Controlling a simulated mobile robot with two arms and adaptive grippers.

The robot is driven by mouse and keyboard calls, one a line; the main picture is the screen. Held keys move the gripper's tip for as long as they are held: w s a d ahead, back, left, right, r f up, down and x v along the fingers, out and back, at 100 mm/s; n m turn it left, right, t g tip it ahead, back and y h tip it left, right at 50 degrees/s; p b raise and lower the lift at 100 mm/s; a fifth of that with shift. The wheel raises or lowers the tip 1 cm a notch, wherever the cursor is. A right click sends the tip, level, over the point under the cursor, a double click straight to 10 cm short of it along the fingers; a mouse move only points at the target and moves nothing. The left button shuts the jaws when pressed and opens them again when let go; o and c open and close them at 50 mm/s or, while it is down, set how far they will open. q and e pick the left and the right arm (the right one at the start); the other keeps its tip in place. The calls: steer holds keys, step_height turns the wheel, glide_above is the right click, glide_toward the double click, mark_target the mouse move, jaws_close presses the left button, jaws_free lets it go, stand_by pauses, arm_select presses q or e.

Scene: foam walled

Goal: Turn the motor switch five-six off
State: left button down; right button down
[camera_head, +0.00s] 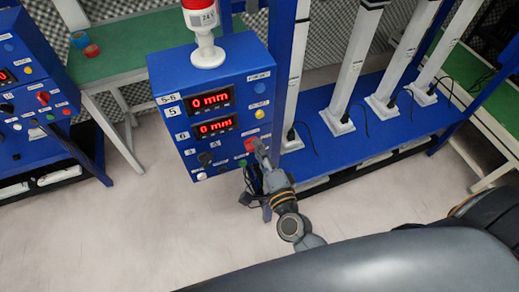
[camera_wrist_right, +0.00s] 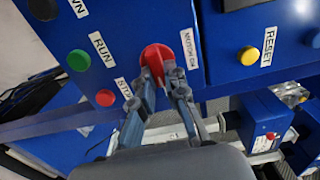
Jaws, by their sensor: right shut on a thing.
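The blue control box (camera_head: 210,105) marked 5-6 stands in the middle of the head view, with two red displays reading 0 mm. Its red motor switch (camera_head: 250,145) is on the lower right of the front face. My right gripper (camera_head: 262,152) reaches up from below to the switch. In the wrist view its fingers (camera_wrist_right: 163,82) are shut on the switch and hide its lower part. I cannot tell which position the switch is in. My left gripper is not in view.
A green RUN button (camera_wrist_right: 78,60), a red STOP button (camera_wrist_right: 105,97) and a yellow RESET button (camera_wrist_right: 248,56) lie close to the switch. A beacon (camera_head: 205,35) tops the box. Another blue box (camera_head: 30,90) stands left. White columns (camera_head: 352,65) stand right.

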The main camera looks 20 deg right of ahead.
stand_by(0.4)
steer(key=c, duration=1.4)
jaws_free()
steer(key=shift+o, duration=0.2)
steer(key=shift+s, duration=0.1)
steer(key=s, duration=1.2)
steer(key=shift+d, duration=0.2)
steer(key=shift+w, duration=0.1)
